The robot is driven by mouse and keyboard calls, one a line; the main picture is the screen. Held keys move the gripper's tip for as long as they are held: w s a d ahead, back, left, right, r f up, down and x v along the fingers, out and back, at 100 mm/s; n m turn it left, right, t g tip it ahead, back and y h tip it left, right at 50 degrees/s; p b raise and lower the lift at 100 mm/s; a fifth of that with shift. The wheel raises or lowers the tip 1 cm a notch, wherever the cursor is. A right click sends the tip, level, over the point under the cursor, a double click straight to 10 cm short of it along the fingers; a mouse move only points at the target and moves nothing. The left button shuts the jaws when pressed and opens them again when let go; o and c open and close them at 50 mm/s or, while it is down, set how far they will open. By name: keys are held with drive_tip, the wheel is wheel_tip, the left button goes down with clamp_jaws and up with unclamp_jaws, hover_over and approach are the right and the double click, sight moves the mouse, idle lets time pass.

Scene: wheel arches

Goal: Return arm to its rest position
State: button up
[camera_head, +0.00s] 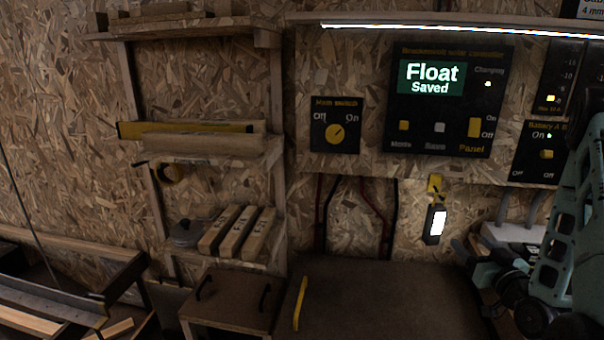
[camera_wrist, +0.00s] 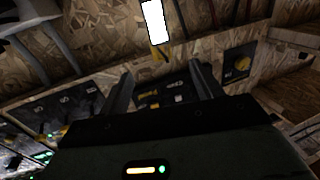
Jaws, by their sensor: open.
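My gripper (camera_head: 478,262) is at the lower right in the head view, at the end of my teal arm (camera_head: 570,235), which comes in from the right edge. It points left, near the hanging lit lamp (camera_head: 435,222) and below the control panel. In the wrist view my gripper (camera_wrist: 162,86) shows two dark fingers spread apart with nothing between them. The black controller panel (camera_head: 447,110) has a screen (camera_head: 432,76) reading "Float Saved". The main switch panel (camera_head: 336,125) is to its left.
A dark bench top (camera_head: 390,300) with a yellow handle (camera_head: 300,303) lies below. Shelves (camera_head: 205,147) with several wooden blocks stand at the left. The lamp (camera_wrist: 154,22) is close to the gripper in the wrist view. A battery panel (camera_head: 540,153) is partly hidden by my arm.

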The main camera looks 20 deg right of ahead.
drive_tip(key=w+a+r+n+g+y+p, duration=0.2)
drive_tip(key=w+a+n+g+y, duration=0.25)
drive_tip(key=w+a, duration=0.65)
drive_tip(key=a+r+n+g+y+p, duration=0.1)
drive_tip(key=a+r+n+g+y, duration=0.2)
drive_tip(key=a, duration=1.1)
drive_tip(key=s+a+r+n+g+p, duration=0.1)
drive_tip(key=s+a+r+g, duration=0.1)
drive_tip(key=s+a, duration=0.3)
drive_tip(key=s+a+r+g, duration=0.1)
drive_tip(key=s+a+g, duration=0.2)
drive_tip(key=a, duration=0.4)
drive_tip(key=s+a+r+n+g+h, duration=0.1)
drive_tip(key=s+a+r+g, duration=0.1)
drive_tip(key=s, duration=0.7)
drive_tip(key=s+a+r+n+g+p, duration=0.1)
drive_tip(key=s+a+r, duration=0.3)
drive_tip(key=s, duration=0.5)
drive_tip(key=shift+s+a+r+g+h+p, duration=0.25)
drive_tip(key=shift+s+a+g+h+p, duration=0.1)
drive_tip(key=shift+a+g, duration=0.6)
drive_tip(key=shift+w+n, duration=0.1)
drive_tip(key=shift+n, duration=0.15)
